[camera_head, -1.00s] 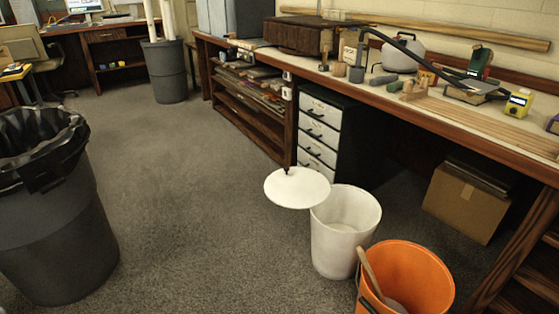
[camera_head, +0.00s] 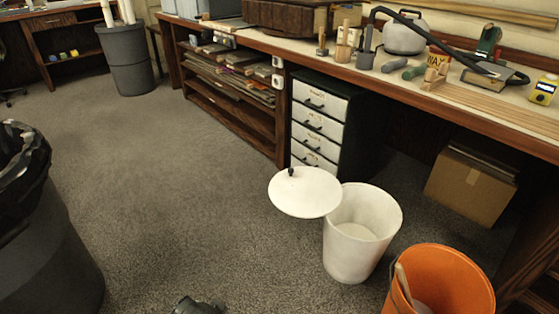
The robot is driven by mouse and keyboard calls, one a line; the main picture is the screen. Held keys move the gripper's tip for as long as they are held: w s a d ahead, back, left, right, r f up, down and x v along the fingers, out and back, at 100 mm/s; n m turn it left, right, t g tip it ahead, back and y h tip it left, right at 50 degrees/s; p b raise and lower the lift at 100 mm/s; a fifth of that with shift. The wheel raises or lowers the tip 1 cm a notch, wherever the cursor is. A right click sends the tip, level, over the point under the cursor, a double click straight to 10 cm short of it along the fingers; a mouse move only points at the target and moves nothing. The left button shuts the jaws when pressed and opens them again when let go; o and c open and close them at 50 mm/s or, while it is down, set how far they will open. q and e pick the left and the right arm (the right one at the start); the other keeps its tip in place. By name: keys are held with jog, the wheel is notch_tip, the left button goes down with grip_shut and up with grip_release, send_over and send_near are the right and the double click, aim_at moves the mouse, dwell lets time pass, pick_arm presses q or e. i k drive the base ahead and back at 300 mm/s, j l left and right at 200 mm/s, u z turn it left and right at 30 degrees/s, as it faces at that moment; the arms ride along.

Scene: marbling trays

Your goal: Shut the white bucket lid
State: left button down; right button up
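The white bucket (camera_head: 349,256) stands upright on the carpet, right of the picture's middle. Its mouth is open and I see down to its pale inside floor. The round white lid (camera_head: 305,195) lies out to the left of the mouth, about level with the rim, with its right edge meeting or overlapping the rim. A small black knob (camera_head: 291,171) sits at the lid's far edge. The dark tip of what looks like my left gripper (camera_head: 198,305) shows at the bottom edge, apart from lid and bucket; its fingers cannot be made out. My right gripper is out of view.
An orange bucket (camera_head: 452,280) with a wooden handle in it stands close at the right. A drawer unit (camera_head: 319,122) and the workbench (camera_head: 420,97) are behind. A dark bin (camera_head: 45,255) stands at the left. The carpet left of the lid is clear.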

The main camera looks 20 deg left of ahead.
aim_at(306, 192)
jog(key=i+j, duration=0.15)
jog(key=j, duration=0.2)
jog(key=i+j+z, duration=0.1)
jog(key=j, duration=0.3)
jog(key=i+j, duration=0.2)
jog(key=j, duration=0.15)
